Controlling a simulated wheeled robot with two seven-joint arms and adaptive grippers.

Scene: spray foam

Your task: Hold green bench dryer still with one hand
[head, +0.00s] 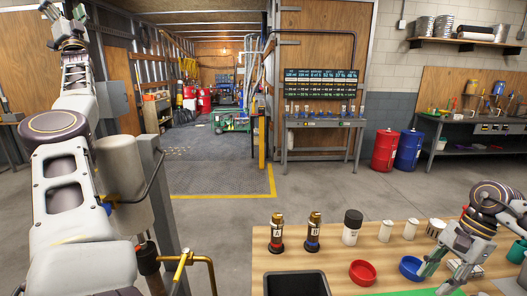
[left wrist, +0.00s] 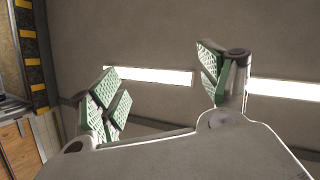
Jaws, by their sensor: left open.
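A green rounded object (head: 517,252) stands at the right edge of the bench in the head view, partly cut off; I cannot tell whether it is the bench dryer. My right gripper (head: 442,275) is low over the bench's right part, beside the blue bowl (head: 411,268). Its green-padded fingers look spread, with nothing seen between them. My left gripper (head: 66,30) is raised high at the upper left, far from the bench. In the left wrist view its fingers (left wrist: 160,88) are wide apart and empty, before a grey surface with bright light strips.
The wooden bench (head: 330,255) holds a black bin (head: 296,284), a red bowl (head: 363,272), two dark-and-gold bottles marked A (head: 276,234) and B (head: 313,233), a black-capped canister (head: 352,228) and white cups (head: 387,231). A green mat (head: 398,292) shows at the front edge.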

